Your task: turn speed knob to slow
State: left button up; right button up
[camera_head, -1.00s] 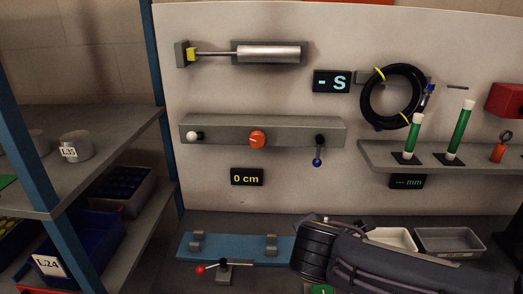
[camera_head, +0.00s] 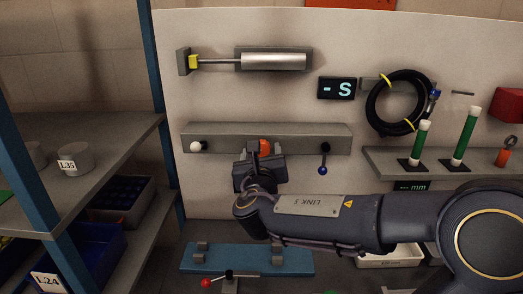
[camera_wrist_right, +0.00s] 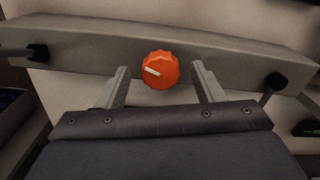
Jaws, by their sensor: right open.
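The orange speed knob (camera_wrist_right: 161,70) sits on the front of a grey bar, with a white pointer line aimed to the left and slightly up in the right wrist view. In the head view the knob (camera_head: 265,146) is partly hidden behind my right gripper (camera_head: 259,155). In the right wrist view my right gripper (camera_wrist_right: 163,88) is open, one finger on each side of the knob, with gaps on both sides. Whether the fingertips reach the knob's depth I cannot tell. My left gripper is not in view.
The grey bar (camera_head: 222,133) also carries a white-ended lever (camera_head: 196,146) at left and a blue-ended lever (camera_head: 323,170) at right. A display (camera_head: 337,88) reads "- S". A cylinder (camera_head: 273,61) is above; a blue rail (camera_head: 226,259) lies below.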

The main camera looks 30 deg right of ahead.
jog(key=shift+w+d, duration=0.25)
jog(key=shift+w, duration=0.1)
